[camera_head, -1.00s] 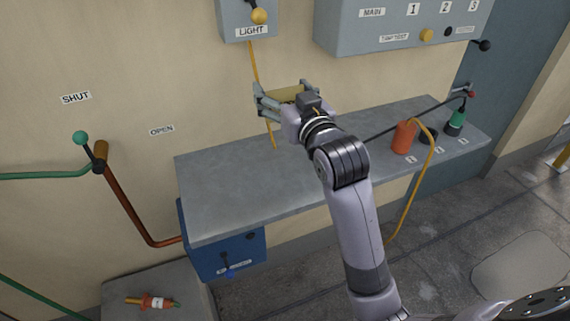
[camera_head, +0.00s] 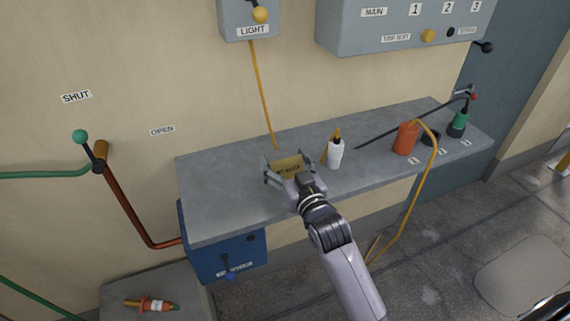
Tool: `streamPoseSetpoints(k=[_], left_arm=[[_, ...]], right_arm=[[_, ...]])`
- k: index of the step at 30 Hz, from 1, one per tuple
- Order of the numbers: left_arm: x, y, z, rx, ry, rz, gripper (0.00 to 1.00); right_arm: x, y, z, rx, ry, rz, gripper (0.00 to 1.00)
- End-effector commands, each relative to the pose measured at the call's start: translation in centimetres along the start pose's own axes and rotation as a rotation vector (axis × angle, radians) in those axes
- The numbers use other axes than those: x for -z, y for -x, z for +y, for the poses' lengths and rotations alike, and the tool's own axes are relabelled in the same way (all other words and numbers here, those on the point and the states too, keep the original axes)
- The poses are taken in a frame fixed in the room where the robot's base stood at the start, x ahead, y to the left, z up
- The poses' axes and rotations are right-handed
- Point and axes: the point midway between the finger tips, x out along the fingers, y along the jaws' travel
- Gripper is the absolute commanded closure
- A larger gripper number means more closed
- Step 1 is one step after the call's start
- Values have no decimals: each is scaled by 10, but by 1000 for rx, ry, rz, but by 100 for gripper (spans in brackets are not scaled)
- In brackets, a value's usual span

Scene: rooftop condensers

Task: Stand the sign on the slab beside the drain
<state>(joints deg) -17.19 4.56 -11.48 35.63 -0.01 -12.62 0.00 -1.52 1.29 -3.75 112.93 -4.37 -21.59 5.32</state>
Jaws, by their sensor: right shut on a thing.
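My right gripper (camera_head: 288,172) is shut on a small tan-yellow sign (camera_head: 288,164) with dark lettering too small to read. The sign is low over the middle of the grey bench top, and I cannot tell whether it touches it. A pale, rounded-corner slab (camera_head: 522,275) lies in the paved floor at the right; I cannot tell whether it is the slab meant. I cannot make out a drain for certain. My left gripper is not in view.
The bench (camera_head: 222,200) also holds a white bottle (camera_head: 335,154) close right of my gripper, an orange canister (camera_head: 405,139) with a yellow hose, and a green bottle (camera_head: 458,123). A low block (camera_head: 190,285) at lower left bears an orange item (camera_head: 155,304). The bench's left end is clear.

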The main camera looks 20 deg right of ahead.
Motion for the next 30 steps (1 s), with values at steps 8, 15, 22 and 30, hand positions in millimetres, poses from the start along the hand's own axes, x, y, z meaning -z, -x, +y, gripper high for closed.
streamPoseSetpoints(k=[8, 15, 22, 30], left_arm=[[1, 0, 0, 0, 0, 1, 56], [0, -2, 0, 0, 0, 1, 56], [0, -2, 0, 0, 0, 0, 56], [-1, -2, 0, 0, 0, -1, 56]], right_arm=[[-10, 0, 0, 0, 0, 2, 50], [-13, 0, 0, 0, 0, 2, 25], [-13, 0, 0, 0, 1, 1, 10], [-13, 0, 0, 0, 1, 1, 6]])
